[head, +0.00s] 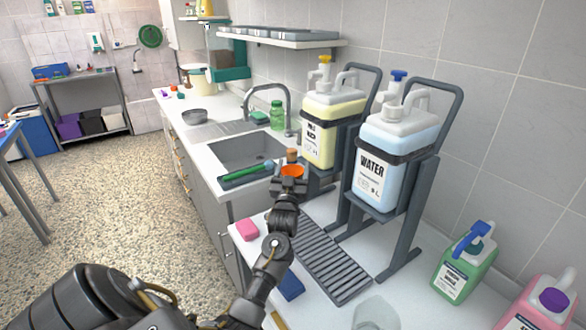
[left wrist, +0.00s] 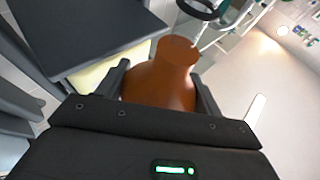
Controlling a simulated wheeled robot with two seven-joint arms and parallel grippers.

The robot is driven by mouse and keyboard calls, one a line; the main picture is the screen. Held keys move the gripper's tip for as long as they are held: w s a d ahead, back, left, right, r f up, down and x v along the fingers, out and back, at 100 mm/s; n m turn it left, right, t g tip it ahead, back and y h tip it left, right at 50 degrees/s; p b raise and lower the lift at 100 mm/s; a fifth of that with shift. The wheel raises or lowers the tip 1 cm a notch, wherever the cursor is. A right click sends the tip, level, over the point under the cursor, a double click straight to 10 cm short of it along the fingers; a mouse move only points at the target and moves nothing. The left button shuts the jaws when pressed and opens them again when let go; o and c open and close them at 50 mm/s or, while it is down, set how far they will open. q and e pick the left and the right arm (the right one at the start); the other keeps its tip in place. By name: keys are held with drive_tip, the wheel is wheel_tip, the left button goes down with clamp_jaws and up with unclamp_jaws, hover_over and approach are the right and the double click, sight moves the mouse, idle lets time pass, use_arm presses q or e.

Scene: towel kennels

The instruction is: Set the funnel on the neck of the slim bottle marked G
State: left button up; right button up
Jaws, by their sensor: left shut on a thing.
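The orange funnel (head: 292,170) is at the tip of my left gripper (head: 290,182), over the counter near the sink's right end. I cannot make out a slim bottle marked G. My right gripper is not in view.
A yellow-filled jug (head: 332,125) and a WATER jug (head: 393,150) stand on grey stands right of the gripper. The sink (head: 240,150) lies to the left. A ribbed drain tray (head: 335,262), pink sponge (head: 247,230) and green jug (head: 466,262) are nearer.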

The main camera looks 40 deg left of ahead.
use_arm(q)
drive_tip(key=shift+f+b, duration=0.8)
drive_tip(key=shift+f, duration=0.45)
idle(0.9)
idle(0.4)
drive_tip(key=o, duration=1)
drive_tip(key=shift+o, duration=0.6)
drive_tip(key=shift+a, duration=0.1)
drive_tip(key=shift+w, duration=0.1)
drive_tip(key=shift+r, duration=0.1)
